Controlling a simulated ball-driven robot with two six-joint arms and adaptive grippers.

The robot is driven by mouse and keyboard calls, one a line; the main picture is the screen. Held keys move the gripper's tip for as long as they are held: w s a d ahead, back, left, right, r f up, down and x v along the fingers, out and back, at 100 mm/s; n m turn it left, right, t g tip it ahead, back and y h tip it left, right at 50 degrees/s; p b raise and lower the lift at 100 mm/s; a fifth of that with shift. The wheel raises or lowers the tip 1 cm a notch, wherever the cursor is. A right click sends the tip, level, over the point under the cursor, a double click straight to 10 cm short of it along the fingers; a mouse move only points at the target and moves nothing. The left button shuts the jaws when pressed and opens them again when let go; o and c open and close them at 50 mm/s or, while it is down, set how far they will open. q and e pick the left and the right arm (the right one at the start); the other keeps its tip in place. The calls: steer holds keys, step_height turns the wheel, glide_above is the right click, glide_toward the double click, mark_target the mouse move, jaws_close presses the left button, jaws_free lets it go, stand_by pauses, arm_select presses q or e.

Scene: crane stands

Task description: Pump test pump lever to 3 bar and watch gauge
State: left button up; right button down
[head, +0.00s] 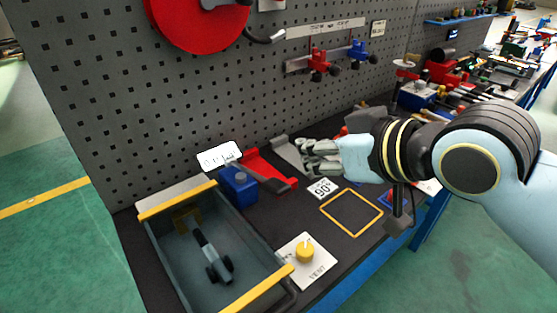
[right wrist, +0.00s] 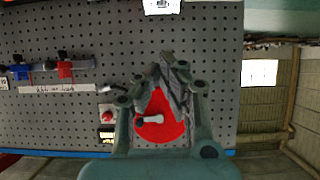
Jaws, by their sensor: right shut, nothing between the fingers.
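A grey open-topped trough (head: 160,245) with yellow end edges stands at the front left of the bench. A dark and light lever-like part (head: 213,258) lies inside it; I cannot tell if this is the pump lever. A white readout label (head: 220,156) shows behind the trough, its figures too small to read surely. A yellow knob (head: 305,250) sits on a white plate marked VENT. My right gripper (head: 308,155) is shut and empty above the bench, right of the trough and apart from it. Its fingers also show in the right wrist view (right wrist: 170,85). My left gripper is out of view.
A blue block (head: 238,187) and a red bracket (head: 268,168) stand behind the trough. A pegboard wall (head: 110,90) carries a red disc (head: 195,22), and red (head: 318,65) and blue (head: 358,52) valves. A yellow square outline (head: 338,232) marks clear bench.

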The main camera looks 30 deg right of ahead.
steer(key=shift+r, duration=0.15)
steer(key=p, duration=0.1)
glide_above(281, 184)
steer(key=f, duration=0.4)
steer(key=shift+w+a+f, duration=0.1)
steer(key=shift+w+f, duration=0.2)
steer(key=shift+w, duration=0.05)
steer(key=f, duration=0.3)
steer(key=shift+s+f, duration=0.35)
steer(key=shift+f, duration=0.3)
